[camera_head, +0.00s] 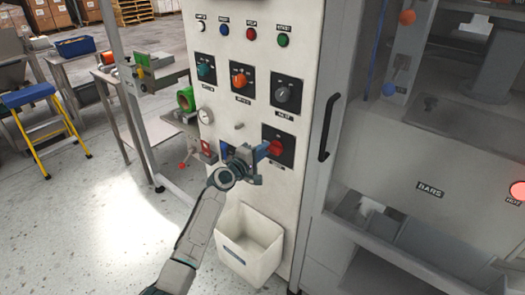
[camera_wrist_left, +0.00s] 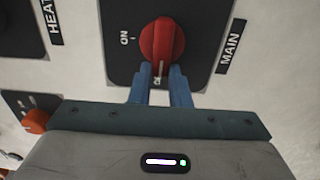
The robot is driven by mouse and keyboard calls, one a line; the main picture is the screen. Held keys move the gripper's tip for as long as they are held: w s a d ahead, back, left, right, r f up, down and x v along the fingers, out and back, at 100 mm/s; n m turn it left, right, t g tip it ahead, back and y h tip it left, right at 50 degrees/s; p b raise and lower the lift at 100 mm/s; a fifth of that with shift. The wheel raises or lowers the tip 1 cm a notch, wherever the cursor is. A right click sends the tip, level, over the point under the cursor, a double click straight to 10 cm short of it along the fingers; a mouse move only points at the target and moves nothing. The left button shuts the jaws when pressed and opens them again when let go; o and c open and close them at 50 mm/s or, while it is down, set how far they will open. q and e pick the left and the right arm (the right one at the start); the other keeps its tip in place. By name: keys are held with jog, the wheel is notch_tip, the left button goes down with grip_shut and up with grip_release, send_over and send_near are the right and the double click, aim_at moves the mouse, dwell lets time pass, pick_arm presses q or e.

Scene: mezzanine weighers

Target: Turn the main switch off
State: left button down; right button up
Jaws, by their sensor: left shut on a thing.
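The main switch is a red rotary knob (camera_head: 275,148) on a black plate (camera_head: 289,158) low on the white control panel. In the left wrist view the red knob (camera_wrist_left: 162,42) has its grip bar running up and down the picture. An ON mark (camera_wrist_left: 125,40) is left of it, and another mark below it is partly hidden between the fingers. The label MAIN (camera_wrist_left: 230,47) is at the right. My left gripper (camera_head: 264,152) has its blue fingers (camera_wrist_left: 163,84) on either side of the knob's lower end, shut on it. My right gripper is not in view.
Above are three more rotary switches, teal (camera_head: 205,71), orange (camera_head: 240,79) and grey (camera_head: 282,94), with a row of buttons. A white bin (camera_head: 247,240) hangs below. A black door handle (camera_head: 329,127) is to the right. A stepladder (camera_head: 42,125) stands at the left.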

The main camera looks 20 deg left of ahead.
pick_arm(q)
jog(key=c, duration=1.4)
grip_release()
jog(key=shift+o, duration=0.2)
jog(key=shift+s, duration=0.1)
jog(key=v, duration=1)
jog(key=shift+s+b, duration=0.3)
jog(key=shift+b, duration=0.15)
jog(key=shift+a, duration=0.15)
